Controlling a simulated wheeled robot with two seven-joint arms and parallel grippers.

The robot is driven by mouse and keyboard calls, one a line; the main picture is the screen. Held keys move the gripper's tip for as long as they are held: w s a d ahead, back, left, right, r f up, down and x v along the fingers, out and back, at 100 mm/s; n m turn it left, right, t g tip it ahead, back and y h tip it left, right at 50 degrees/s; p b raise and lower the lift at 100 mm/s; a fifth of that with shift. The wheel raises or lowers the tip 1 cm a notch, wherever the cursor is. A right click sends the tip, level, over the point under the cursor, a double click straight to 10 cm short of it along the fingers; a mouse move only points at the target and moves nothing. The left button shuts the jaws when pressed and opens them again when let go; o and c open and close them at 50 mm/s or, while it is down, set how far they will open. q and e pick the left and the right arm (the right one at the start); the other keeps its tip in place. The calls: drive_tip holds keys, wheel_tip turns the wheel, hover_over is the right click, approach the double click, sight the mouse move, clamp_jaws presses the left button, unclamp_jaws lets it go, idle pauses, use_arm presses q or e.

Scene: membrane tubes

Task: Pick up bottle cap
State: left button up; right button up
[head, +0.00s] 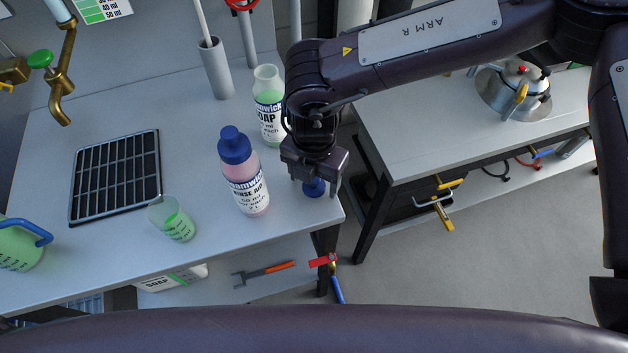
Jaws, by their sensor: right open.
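A small blue bottle cap (314,188) lies on the table near its right front corner. My right gripper (316,190) is directly over the cap, pointing down, with its fingers apart on either side of it. Whether the fingers touch the cap cannot be told. An uncapped soap bottle (268,105) with green liquid stands just left of my right wrist. A rinse aid bottle (243,178) with pink liquid and a blue cap on stands left of the gripper. My left gripper is not in view.
A measuring cup (172,220) with green liquid, a black drain grid (115,176) and a green jug (20,246) are on the left of the table (115,262). A grey holder (216,70) stands behind. A second table (405,130) with a kettle (515,88) is at right.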

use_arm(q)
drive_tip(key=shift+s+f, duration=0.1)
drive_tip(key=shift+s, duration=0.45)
use_arm(e)
drive_tip(key=c, duration=1.1)
drive_tip(key=shift+r, duration=0.1)
